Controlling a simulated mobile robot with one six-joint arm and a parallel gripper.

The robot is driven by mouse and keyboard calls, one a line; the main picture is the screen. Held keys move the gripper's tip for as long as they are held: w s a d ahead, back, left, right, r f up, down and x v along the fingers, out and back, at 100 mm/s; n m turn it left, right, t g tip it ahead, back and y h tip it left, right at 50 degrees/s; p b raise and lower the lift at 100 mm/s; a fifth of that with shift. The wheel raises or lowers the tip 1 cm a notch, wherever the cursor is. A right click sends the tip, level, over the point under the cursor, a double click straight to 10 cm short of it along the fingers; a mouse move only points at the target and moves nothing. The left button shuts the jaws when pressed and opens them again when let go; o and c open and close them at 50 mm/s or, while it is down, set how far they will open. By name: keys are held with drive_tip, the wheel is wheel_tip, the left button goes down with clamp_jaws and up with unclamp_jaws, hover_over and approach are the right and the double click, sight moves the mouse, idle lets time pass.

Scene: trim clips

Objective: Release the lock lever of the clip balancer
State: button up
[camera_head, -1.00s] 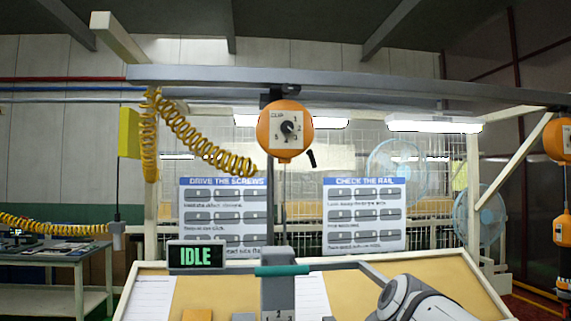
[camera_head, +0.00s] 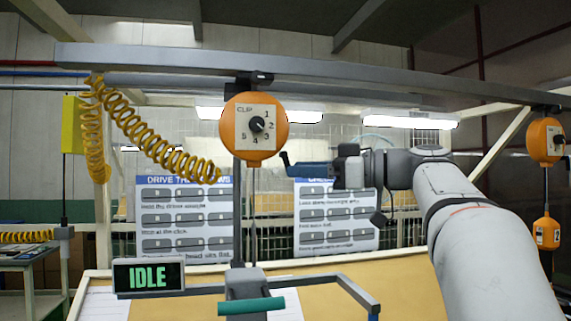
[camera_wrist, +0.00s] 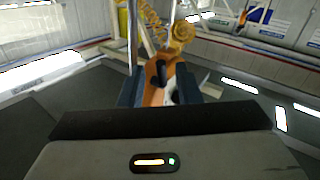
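The clip balancer (camera_head: 255,128) is an orange round housing with a white "CLIP" dial plate, hanging under the grey overhead rail. Its black lock lever (camera_head: 285,159) sticks out at the lower right. My gripper (camera_head: 290,168), with blue fingers, comes in from the right with its tips right at the lever. In the wrist view, the two fingers (camera_wrist: 160,88) stand apart. The black lever (camera_wrist: 160,72) shows between them in front of orange housing. I cannot tell whether either finger touches the lever.
A second orange balancer (camera_head: 545,141) hangs at the right. A coiled yellow hose (camera_head: 150,135) hangs at the left. Below are an "IDLE" display (camera_head: 148,275) and a teal-handled tool (camera_head: 252,306) at the bench. Instruction boards (camera_head: 183,215) stand behind.

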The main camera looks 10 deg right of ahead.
sight(287, 164)
drive_tip(key=shift+p+x, duration=0.45)
drive_tip(key=shift+x, duration=1.25)
drive_tip(key=shift+s, duration=0.1)
clamp_jaws()
